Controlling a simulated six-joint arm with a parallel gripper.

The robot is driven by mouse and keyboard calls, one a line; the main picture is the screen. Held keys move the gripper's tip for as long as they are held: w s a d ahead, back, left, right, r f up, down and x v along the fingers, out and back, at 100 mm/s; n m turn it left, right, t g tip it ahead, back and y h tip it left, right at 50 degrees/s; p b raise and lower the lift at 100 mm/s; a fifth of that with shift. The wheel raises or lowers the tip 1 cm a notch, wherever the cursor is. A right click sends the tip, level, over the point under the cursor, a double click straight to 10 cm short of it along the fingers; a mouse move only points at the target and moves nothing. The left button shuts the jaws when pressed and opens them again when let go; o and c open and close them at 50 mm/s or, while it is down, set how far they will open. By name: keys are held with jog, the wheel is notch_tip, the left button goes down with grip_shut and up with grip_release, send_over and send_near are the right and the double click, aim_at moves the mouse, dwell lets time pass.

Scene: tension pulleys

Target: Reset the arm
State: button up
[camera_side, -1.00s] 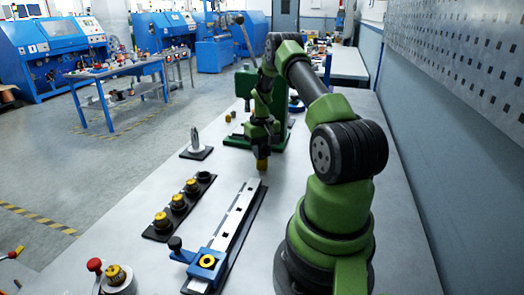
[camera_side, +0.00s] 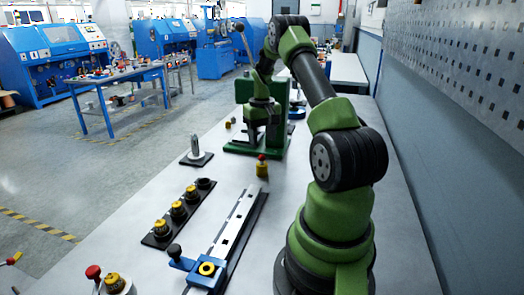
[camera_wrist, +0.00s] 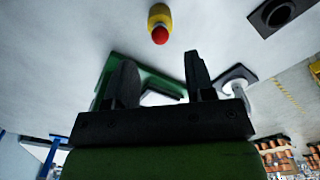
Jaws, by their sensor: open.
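My gripper (camera_side: 262,132) is open and empty, raised above the table in front of the green press. Its two dark fingers (camera_wrist: 160,78) stand apart in the wrist view. A yellow cylinder with a red top (camera_side: 262,168) stands upright on the table, just beyond the far end of the rail. It also shows in the wrist view (camera_wrist: 159,24), clear of the fingers.
The green press (camera_side: 238,146) stands behind my gripper. A slotted rail (camera_side: 236,222) with a blue clamp (camera_side: 206,270) lies in front. A black holder (camera_side: 152,240) carries several yellow-topped parts. A metal post on a base (camera_side: 196,158) stands left. Bare table lies between them.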

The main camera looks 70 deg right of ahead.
jog(key=shift+r, duration=1.35)
jog(key=w+a+r+n+t, duration=0.1)
jog(key=w+a+r+t, duration=0.15)
jog(key=a+r, duration=0.55)
jog(key=w+a+r+n+t, duration=0.1)
jog(key=w+a+r, duration=0.2)
jog(key=a+r, duration=0.55)
jog(key=s+a+n+t+y, duration=0.1)
jog(key=s+a+t, duration=0.1)
jog(key=s+a, duration=0.4)
jog(key=s+a+n+t+y, duration=0.1)
jog(key=s+a, duration=0.5)
jog(key=a, duration=0.7)
jog(key=shift+s+r+n+t, duration=0.15)
jog(key=shift+r+n+t, duration=0.2)
jog(key=shift+r+n, duration=0.15)
